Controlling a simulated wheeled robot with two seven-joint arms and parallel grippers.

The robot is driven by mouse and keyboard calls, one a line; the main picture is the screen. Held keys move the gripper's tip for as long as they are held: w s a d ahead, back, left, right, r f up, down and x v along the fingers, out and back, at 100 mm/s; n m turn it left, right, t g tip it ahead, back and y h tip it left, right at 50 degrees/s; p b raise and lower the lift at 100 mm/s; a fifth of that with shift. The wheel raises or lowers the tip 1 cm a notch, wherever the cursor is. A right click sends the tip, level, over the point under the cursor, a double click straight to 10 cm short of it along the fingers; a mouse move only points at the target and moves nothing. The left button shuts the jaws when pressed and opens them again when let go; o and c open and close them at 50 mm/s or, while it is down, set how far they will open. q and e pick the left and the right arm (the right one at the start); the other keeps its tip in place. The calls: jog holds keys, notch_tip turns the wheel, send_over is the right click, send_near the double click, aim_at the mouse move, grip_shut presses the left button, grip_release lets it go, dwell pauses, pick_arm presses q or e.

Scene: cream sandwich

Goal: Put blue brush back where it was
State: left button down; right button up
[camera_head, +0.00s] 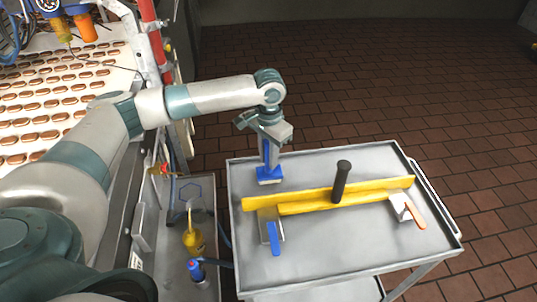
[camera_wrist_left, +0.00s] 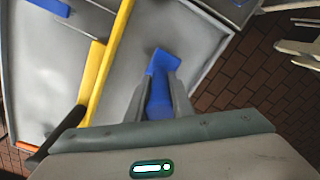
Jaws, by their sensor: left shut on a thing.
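The blue brush (camera_head: 269,175) is upright at the far left corner of the grey metal cart (camera_head: 330,245), its wide end down at or just above the cart top; I cannot tell whether it touches. My left gripper (camera_head: 268,150) is above it and shut on its handle. In the left wrist view the blue brush (camera_wrist_left: 160,85) sits between the two fingers of my left gripper (camera_wrist_left: 157,95). The fingers hide part of the handle. My right gripper does not show.
A yellow squeegee (camera_head: 300,200) with a black handle (camera_head: 341,180) lies across the cart. A blue-handled scraper (camera_head: 273,238) and an orange-handled scraper (camera_head: 415,215) lie near it. A conveyor (camera_head: 60,90) with many brown sandwiches and a yellow bottle (camera_head: 193,240) are at left.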

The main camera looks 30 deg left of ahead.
pick_arm(q)
jog(key=shift+f, duration=0.1)
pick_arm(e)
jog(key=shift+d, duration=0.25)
pick_arm(q)
jog(key=shift+f, duration=0.1)
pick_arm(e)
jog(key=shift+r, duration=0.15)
pick_arm(q)
jog(key=c, duration=1.6)
grip_release()
jog(key=shift+o, duration=0.2)
